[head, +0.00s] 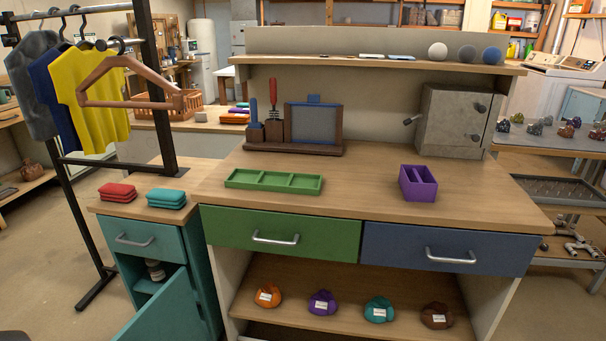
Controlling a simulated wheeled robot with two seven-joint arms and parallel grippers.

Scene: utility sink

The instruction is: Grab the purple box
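The purple box (408,195) sits on the right part of the wooden worktop, near its front edge and above the blue drawer. It is small and open-topped, with a divider inside, and looks empty. Nothing touches it. Neither of my grippers shows in the head view.
A green divided tray (274,189) lies left on the worktop (350,190). Behind stand a dark wooden tool holder (294,147) and a grey cabinet (450,120). A clothes rack (165,85) and a teal cabinet with an open door (160,310) are at left. The worktop between tray and box is clear.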

